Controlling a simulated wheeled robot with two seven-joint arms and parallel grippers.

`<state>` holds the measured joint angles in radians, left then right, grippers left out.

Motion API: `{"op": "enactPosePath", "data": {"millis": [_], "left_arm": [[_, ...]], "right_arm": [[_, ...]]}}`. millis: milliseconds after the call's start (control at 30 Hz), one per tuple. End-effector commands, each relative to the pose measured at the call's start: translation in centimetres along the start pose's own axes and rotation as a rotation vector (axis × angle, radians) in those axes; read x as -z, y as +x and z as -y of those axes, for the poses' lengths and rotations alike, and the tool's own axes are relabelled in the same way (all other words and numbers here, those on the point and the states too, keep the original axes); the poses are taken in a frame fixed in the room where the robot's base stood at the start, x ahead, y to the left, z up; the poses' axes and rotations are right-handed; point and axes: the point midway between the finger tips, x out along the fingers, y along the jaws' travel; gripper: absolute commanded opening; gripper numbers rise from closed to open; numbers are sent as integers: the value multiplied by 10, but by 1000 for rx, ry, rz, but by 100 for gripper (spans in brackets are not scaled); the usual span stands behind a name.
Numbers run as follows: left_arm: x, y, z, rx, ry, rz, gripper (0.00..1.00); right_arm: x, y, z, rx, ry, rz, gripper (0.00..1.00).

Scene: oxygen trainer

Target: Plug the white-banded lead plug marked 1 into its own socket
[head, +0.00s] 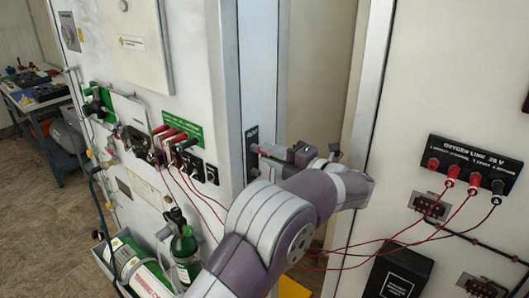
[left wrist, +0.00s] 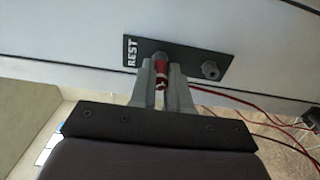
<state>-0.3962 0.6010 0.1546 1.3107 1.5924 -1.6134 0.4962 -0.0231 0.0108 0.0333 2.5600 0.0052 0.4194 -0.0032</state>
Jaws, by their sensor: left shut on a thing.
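My left gripper (head: 268,152) is at the REST plate (head: 252,136) on the pillar's side. In the left wrist view, my left gripper (left wrist: 163,78) is shut on a red plug (left wrist: 160,70) with a white band. The plug's far end is at a grey post on the REST plate (left wrist: 188,62); I cannot tell whether it is still seated. A number on the plug is not readable. In the head view, several red and black plugs (head: 172,137) stand at the socket panel below a green sign (head: 182,125). My right gripper is not in view.
A black OXYGEN LINE 28 V box (head: 470,163) on the right wall has leads hanging from it. Red leads (head: 385,240) droop across the lower right. A bare grey post (left wrist: 210,70) is on the REST plate.

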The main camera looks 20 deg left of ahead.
Motion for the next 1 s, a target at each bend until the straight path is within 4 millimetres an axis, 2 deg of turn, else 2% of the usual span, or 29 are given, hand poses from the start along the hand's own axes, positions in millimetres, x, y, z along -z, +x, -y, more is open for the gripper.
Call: {"op": "enactPosePath", "data": {"millis": [733,1000], "left_arm": [[0,-42,1,0,0,2,0],[0,-49,0,0,0,1,0]], "right_arm": [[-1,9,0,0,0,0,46],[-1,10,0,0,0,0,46]]}}
